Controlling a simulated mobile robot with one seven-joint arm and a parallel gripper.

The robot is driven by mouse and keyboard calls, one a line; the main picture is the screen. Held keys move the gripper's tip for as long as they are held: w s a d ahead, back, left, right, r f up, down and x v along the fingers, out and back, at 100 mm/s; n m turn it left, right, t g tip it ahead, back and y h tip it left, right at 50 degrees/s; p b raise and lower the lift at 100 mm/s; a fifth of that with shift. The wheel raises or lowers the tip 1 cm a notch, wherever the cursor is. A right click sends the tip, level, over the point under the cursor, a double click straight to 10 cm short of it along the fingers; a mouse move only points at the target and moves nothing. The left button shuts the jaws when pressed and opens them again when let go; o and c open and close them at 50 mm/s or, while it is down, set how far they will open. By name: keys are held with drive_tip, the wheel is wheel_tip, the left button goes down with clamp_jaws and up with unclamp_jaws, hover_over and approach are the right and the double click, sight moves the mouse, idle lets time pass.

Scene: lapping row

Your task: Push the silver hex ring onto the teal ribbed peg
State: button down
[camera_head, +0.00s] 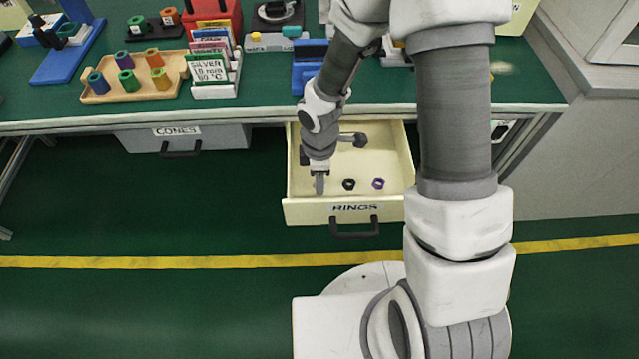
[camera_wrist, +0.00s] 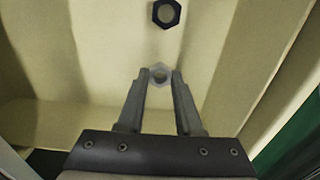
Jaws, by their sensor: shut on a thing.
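My gripper (camera_head: 319,188) reaches down into the open cream drawer labelled RINGS (camera_head: 300,212). In the wrist view my gripper (camera_wrist: 160,75) is shut on the silver hex ring (camera_wrist: 159,70), which sits between the fingertips. The ring is too small to make out in the head view. I cannot pick out the teal ribbed peg for certain: a wooden tray (camera_head: 172,93) on the bench holds several coloured ribbed-looking pieces, and other teal-green pieces stand behind it.
A black hex ring (camera_head: 348,184) and a purple ring (camera_head: 378,183) lie in the drawer; the black ring also shows in the wrist view (camera_wrist: 157,13). The drawer walls surround my gripper. A card holder (camera_head: 215,92) and a blue block (camera_head: 306,75) stand on the bench above.

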idle(0.3)
drive_tip(key=shift+r+p, duration=0.35)
drive_tip(key=shift+r, duration=0.25)
drive_tip(key=r, duration=0.1)
drive_tip(key=r+p, duration=0.2)
drive_tip(key=shift+d+r, duration=0.3)
drive_tip(key=shift+r, duration=0.1)
drive_tip(key=d+r+p, duration=0.5)
drive_tip(key=d+r, duration=0.1)
drive_tip(key=d, duration=0.4)
drive_tip(key=w+r+m, duration=0.9)
drive_tip(key=r+m, duration=0.5)
drive_tip(key=m, duration=0.3)
drive_tip(key=shift+d+r, duration=0.15)
drive_tip(key=shift+r, duration=0.05)
